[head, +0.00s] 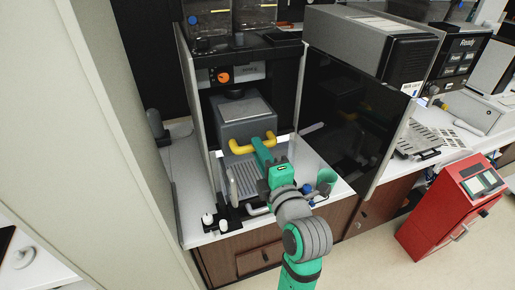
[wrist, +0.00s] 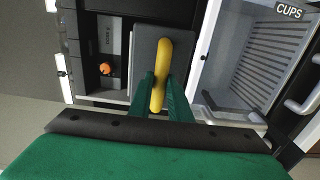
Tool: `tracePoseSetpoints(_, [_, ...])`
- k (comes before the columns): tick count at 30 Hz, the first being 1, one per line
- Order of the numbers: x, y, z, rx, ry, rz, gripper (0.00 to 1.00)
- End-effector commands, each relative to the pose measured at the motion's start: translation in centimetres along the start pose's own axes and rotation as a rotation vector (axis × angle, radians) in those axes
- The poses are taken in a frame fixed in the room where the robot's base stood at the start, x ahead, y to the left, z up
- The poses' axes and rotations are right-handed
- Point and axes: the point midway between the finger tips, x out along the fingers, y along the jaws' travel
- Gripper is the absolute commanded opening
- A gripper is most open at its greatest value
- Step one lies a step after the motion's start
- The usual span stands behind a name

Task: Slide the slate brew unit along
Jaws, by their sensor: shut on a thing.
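The slate brew unit (head: 246,117) is a grey box with a yellow handle (head: 240,146) across its front, inside the tall coffee machine in the head view. My gripper (head: 262,152) reaches in from the front and is shut on the yellow handle. In the wrist view the handle (wrist: 159,72) stands between my two green fingers (wrist: 160,98), with the slate face (wrist: 146,55) behind it. The fingers hide part of the unit's front in the head view.
A ribbed drip tray (head: 243,182) lies below the unit. An open dark door panel (head: 345,130) stands to the right. White knobs (head: 207,219) sit at the counter's front edge. A red unit (head: 450,208) stands on the floor at right. An orange knob (wrist: 105,69) is near the handle.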

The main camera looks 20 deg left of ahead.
Motion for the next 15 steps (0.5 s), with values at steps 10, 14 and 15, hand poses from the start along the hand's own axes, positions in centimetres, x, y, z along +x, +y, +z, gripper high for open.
tracePoseSetpoints(10, [-1.2, -0.2, -0.5, 0.002, 0.019, -0.006, 0.00])
tracePoseSetpoints(14, [-1.7, -0.2, -0.4, 0.001, 0.022, -0.005, 0.00])
tracePoseSetpoints(15, [-1.8, -0.1, -0.5, 0.002, 0.023, -0.004, 0.00])
